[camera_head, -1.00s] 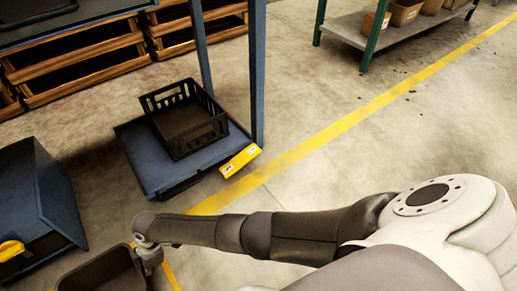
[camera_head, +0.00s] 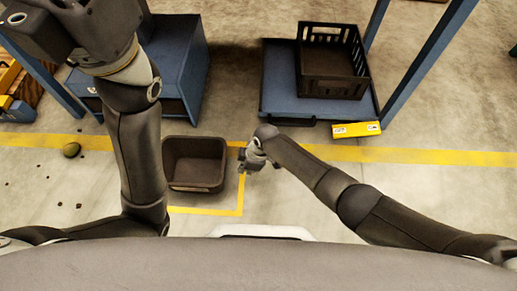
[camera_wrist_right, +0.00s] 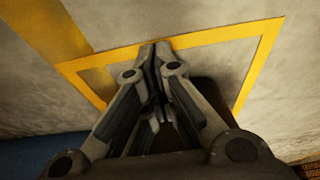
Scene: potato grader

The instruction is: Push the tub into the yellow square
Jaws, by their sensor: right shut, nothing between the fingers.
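The dark brown, open tub (camera_head: 194,186) stands upright on the floor in the head view. The yellow square (camera_head: 240,195) shows its right and front lines beside and below the tub; my left arm hides its left side. The tub's far edge reaches the wide yellow floor line. My right gripper (camera_head: 247,161) is just right of the tub, low over the square's right line; contact cannot be told. In the right wrist view its fingers (camera_wrist_right: 155,48) are shut and empty, above the yellow outline, with a dark shape behind them. My left gripper cannot be made out.
A blue cabinet (camera_head: 180,65) stands behind the tub. A potato (camera_head: 71,150) lies at left. Floor at front right is partly clear.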

